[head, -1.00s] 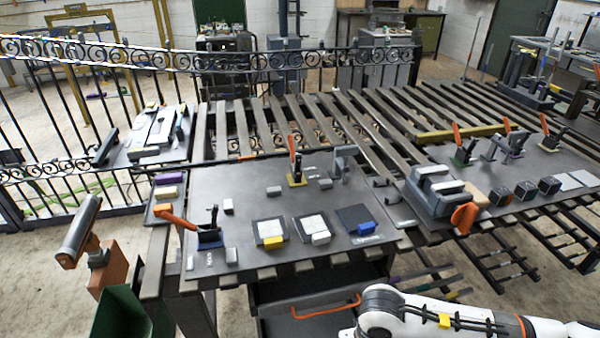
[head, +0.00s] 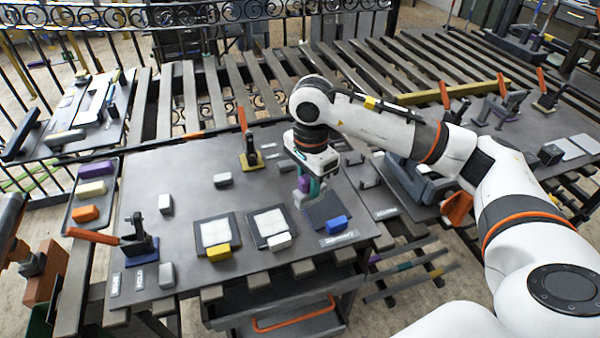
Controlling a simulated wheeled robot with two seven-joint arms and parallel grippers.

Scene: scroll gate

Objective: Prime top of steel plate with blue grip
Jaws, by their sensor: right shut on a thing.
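The steel plate with the blue grip (head: 322,208) lies on the grey table, its top dark. Its blue grip (head: 336,224) is at its front edge. My right gripper (head: 304,183) points down at the plate's back left corner. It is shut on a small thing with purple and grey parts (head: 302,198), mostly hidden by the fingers. I cannot tell whether this thing touches the plate. My left gripper is not in view.
To the left lie a plate with a white grip (head: 271,226) and one with a yellow grip (head: 215,234), both with pale tops. Toggle clamps stand at the back (head: 250,152) and left (head: 138,235). A tray (head: 75,225) holds purple, cream and orange blocks.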

